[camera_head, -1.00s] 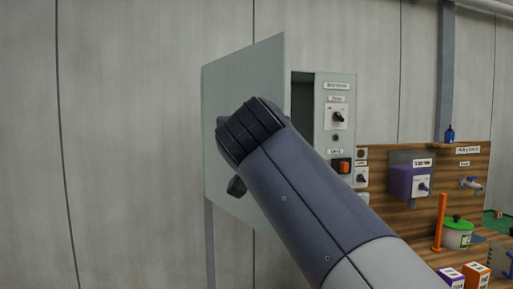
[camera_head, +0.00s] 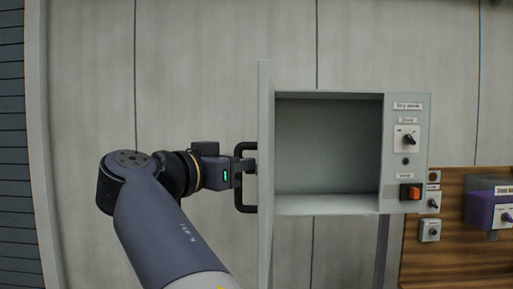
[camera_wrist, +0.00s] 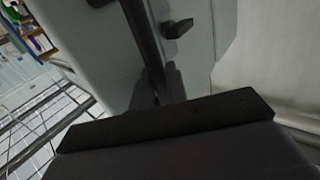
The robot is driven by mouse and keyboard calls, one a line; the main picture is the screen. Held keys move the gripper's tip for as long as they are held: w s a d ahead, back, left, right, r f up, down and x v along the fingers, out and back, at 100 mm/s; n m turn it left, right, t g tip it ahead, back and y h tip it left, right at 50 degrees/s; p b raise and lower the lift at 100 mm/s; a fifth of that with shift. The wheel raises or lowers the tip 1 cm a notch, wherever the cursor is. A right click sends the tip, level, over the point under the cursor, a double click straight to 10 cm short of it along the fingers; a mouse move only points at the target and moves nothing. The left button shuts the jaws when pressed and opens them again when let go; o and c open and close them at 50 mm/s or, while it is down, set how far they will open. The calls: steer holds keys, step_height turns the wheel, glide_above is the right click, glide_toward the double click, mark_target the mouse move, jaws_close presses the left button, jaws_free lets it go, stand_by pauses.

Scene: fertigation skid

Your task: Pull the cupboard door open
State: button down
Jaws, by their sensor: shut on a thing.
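The grey-green cupboard (camera_head: 432,150) is on the wall. Its door (camera_head: 265,150) stands wide open on the left, seen nearly edge-on in the head view, and the compartment (camera_head: 330,145) behind it looks empty. A black bar handle (camera_head: 243,208) is on the door's outer face. My gripper (camera_head: 247,172) is shut on the handle, to the left of the door. In the wrist view the handle (camera_wrist: 143,40) runs down to my gripper (camera_wrist: 165,98), with a black knob (camera_wrist: 177,28) beside it on the door. The fingertips are mostly hidden.
Right of the compartment, a panel carries a rotary switch (camera_head: 406,139) and an orange-red switch (camera_head: 410,192). Further right are a wooden board (camera_head: 455,255) and a purple box (camera_head: 480,208).

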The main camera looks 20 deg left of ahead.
steer(key=shift+a+p, duration=0.4)
steer(key=shift+a, duration=0.25)
steer(key=c, duration=1.5)
jaws_free()
steer(key=shift+w+f, duration=0.1)
steer(key=v, duration=1.1)
steer(key=shift+w+a+b, duration=0.1)
steer(key=shift+a+b, duration=0.05)
steer(key=shift+b, duration=0.15)
steer(key=shift+w, duration=0.1)
